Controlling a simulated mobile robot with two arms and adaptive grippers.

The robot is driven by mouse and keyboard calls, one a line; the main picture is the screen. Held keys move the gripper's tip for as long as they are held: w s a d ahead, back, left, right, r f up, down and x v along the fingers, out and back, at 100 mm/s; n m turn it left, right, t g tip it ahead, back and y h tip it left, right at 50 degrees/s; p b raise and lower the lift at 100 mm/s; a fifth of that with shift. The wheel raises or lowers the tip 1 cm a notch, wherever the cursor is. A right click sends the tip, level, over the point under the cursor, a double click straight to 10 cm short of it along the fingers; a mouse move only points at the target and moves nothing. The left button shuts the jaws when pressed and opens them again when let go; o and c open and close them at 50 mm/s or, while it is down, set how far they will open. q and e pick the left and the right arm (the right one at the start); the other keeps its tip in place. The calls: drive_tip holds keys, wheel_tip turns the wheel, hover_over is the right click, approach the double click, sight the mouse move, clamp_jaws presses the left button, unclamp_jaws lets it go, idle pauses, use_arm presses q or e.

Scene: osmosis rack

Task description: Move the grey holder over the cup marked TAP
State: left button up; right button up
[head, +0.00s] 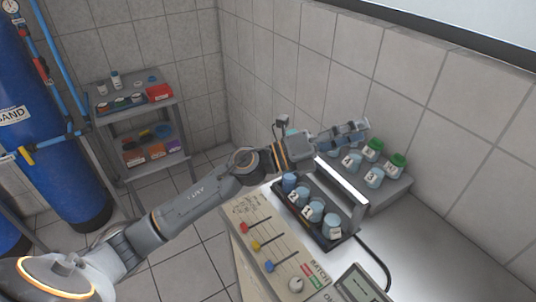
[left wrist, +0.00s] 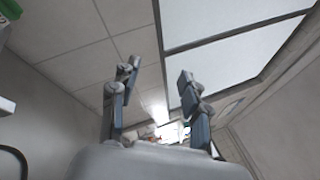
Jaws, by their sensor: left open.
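My left gripper (head: 358,132) is above the back of the bench, near the cups there. A black tray (head: 290,205) holds a row of pale blue cups, including cup 2 (head: 293,198) and cup 1 (head: 312,211). The front cup (head: 331,224) has a label too small to read surely; it may be the TAP cup. A grey upright piece with a bright top edge (head: 345,185) stands along the tray's back side; I cannot tell if it is the grey holder.
Behind stands a grey block (head: 392,193) with cups 4 (head: 351,162) and 3 (head: 374,177) and green-capped cups. A slider panel (head: 262,235) and a display (head: 362,288) are in front. A shelf (head: 135,120) stands at left. The bench at right is clear.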

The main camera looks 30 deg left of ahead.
use_arm(q)
drive_tip(key=a+f+m+g+y, duration=0.25)
drive_tip(key=a+y, duration=0.25)
drive_tip(key=a, duration=0.4)
drive_tip(key=w+a+f+m+g+y, duration=0.15)
drive_tip(key=a+m+g+y, duration=0.25)
drive_tip(key=a, duration=0.4)
drive_tip(key=a+f+m+g+y, duration=0.25)
drive_tip(key=a+m+y, duration=0.2)
drive_tip(key=a, duration=0.45)
drive_tip(key=shift+n+g, duration=0.4)
drive_tip(key=p+x, duration=0.1)
drive_tip(key=x, duration=0.3)
drive_tip(key=p+x, duration=0.2)
drive_tip(key=x, duration=0.2)
drive_tip(key=p+x, duration=0.1)
drive_tip(key=x, duration=0.3)
drive_tip(key=shift+w+d+p, duration=0.1)
drive_tip(key=shift+d+p, duration=0.2)
drive_tip(key=shift+p, duration=0.05)
drive_tip(key=shift+w+d+f, duration=0.1)
drive_tip(key=shift+f, duration=0.45)
clamp_jaws()
